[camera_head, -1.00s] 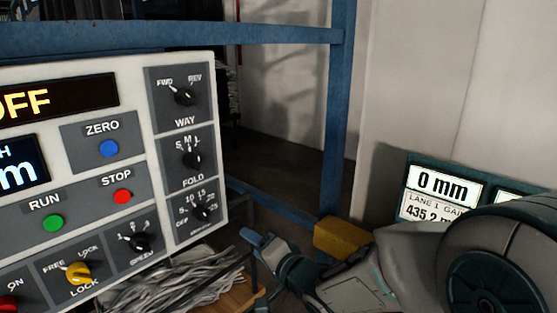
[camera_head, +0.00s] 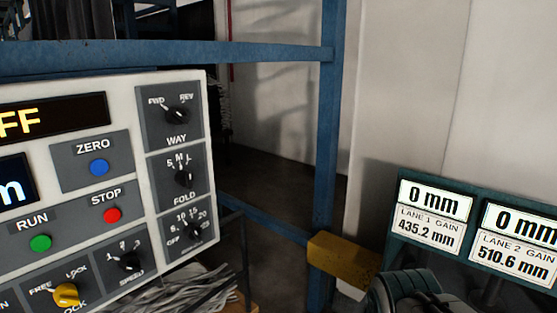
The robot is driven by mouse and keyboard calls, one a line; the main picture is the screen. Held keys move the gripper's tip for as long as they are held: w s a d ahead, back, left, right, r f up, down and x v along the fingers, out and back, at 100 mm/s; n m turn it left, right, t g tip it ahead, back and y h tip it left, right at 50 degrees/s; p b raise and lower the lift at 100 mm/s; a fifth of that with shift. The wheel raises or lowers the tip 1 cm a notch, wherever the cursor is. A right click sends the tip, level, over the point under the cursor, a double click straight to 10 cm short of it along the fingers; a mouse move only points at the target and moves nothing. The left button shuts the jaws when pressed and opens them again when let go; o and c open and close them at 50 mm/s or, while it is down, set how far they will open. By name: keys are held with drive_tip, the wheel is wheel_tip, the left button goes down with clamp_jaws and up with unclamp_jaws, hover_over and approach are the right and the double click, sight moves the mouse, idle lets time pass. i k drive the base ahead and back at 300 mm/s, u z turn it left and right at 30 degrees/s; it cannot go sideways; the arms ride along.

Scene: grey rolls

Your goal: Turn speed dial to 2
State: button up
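The speed dial (camera_head: 129,261) is a black knob low on the white control panel (camera_head: 226,69), with the label SPEED under it and small numbers above it. Its exact setting is too small to read for certain. My gripper is not in this view.
Near the speed dial are the yellow LOCK knob (camera_head: 66,294), the red STOP button (camera_head: 112,215) and the FOLD knob (camera_head: 184,178). A blue frame post (camera_head: 327,150) and a yellow block (camera_head: 343,261) stand right of the panel. Lane displays (camera_head: 433,215) are at right.

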sight(129, 263)
drive_tip(key=u, duration=1.85)
